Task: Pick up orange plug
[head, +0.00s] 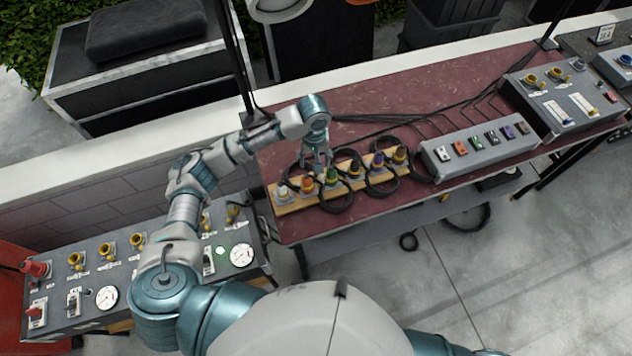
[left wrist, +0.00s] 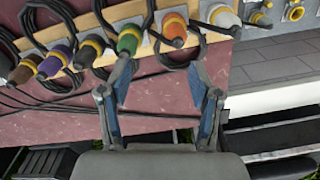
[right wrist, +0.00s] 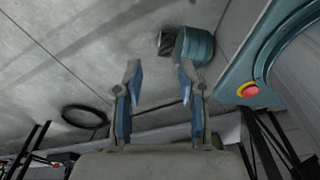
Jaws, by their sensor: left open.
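The orange plug (head: 307,185) sits in a wooden socket strip (head: 283,208) on the dark red table, between a white plug (head: 283,191) and a green plug (head: 332,178). In the left wrist view the orange plug (left wrist: 174,28) is at the top, beyond the fingertips and between their lines. My left gripper (left wrist: 158,84) is open and empty, pointing down near the strip, and apart from the plug. In the head view my left gripper (head: 317,160) partly covers the strip's back edge. My right gripper (right wrist: 160,76) is open and empty above the floor, out of the head view.
More plugs, including a purple one (head: 377,162), stand farther right in the strip, with black cable loops around them. A control panel (head: 85,290) stands at the left.

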